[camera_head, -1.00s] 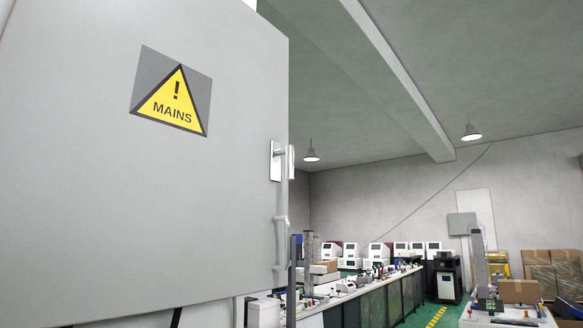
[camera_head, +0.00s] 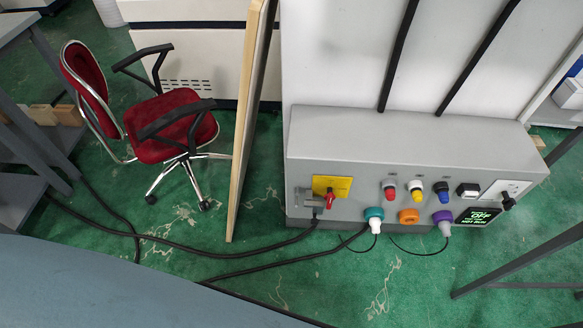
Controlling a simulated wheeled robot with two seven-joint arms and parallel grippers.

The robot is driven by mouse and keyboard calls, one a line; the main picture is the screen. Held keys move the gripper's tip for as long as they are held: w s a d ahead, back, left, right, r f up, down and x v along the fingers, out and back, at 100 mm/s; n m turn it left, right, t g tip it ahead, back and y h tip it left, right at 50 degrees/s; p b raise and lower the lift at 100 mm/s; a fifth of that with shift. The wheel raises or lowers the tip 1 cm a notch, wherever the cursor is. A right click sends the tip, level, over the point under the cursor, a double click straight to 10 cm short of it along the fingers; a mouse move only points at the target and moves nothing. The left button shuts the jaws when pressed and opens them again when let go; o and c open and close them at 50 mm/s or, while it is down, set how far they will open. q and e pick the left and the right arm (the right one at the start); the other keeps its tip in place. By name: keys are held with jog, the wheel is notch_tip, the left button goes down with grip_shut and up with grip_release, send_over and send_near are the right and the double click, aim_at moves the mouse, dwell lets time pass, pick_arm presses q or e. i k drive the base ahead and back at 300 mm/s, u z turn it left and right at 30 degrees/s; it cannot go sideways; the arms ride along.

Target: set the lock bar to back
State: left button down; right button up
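A grey control box (camera_head: 400,140) stands low at the right of centre. On its front is a yellow plate (camera_head: 333,186) with a red lever (camera_head: 329,198) that points downward. A small grey metal bracket (camera_head: 306,197) sits at the plate's left edge; I cannot tell whether it is the lock bar. No part is clearly identifiable as the lock bar. Neither gripper is in view.
The box also carries several coloured knobs and plugs, such as a teal one (camera_head: 374,214), and a dark display (camera_head: 477,216) reading OFF. Black cables (camera_head: 200,248) cross the green floor. A red chair (camera_head: 165,125) and an upright wooden-edged panel (camera_head: 249,120) stand left.

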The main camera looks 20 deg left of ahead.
aim_at(318, 206)
jog(key=u, duration=1.95)
jog(key=k, duration=1.05)
jog(key=z, duration=1.35)
jog(key=i, duration=0.5)
jog(key=z, duration=0.05)
